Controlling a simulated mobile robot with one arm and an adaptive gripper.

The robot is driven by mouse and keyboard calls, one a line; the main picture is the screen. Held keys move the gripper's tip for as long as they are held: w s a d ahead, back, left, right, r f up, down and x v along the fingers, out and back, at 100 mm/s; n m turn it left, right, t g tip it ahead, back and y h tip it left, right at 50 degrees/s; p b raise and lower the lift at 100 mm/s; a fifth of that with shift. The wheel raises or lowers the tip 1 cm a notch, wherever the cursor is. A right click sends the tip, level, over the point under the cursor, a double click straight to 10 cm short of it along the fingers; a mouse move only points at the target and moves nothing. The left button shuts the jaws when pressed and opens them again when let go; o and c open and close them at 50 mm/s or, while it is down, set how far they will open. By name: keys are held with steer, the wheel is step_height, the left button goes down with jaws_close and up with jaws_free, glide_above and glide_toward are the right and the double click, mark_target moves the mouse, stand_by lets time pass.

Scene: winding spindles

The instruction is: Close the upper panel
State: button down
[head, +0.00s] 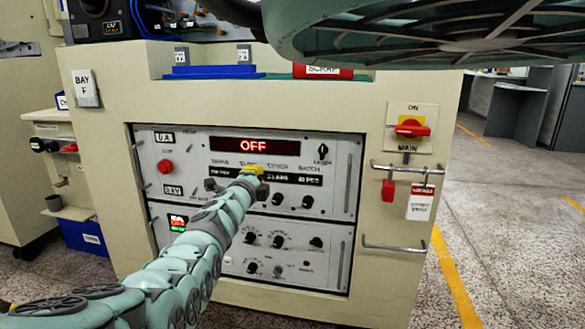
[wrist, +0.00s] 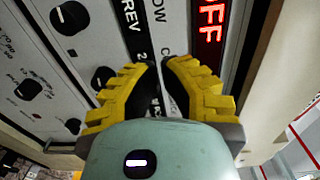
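The upper panel (head: 240,148) is a pale front plate in the cream cabinet, with a red "OFF" display (head: 255,145), a red button and black knobs. Its edge stands at the cabinet opening; I cannot tell how far it is out. My gripper (head: 252,172) is in front of its middle, just below the display, and hides part of the label strip.
The lower panel (head: 318,262) with knobs sits directly below. On the cabinet's right are a red main switch (head: 411,129), a rail with a red padlock (head: 388,190) and a tag (head: 421,203). A blue tray (head: 213,72) lies on top. Open floor (head: 510,220) is to the right.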

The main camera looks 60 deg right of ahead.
steer(key=r+p+v, duration=0.1)
steer(key=p+v, duration=0.6)
steer(key=p, duration=0.1)
steer(key=shift+a+p, duration=0.4)
steer(key=shift+w+r, duration=0.1)
steer(key=shift+w, duration=0.1)
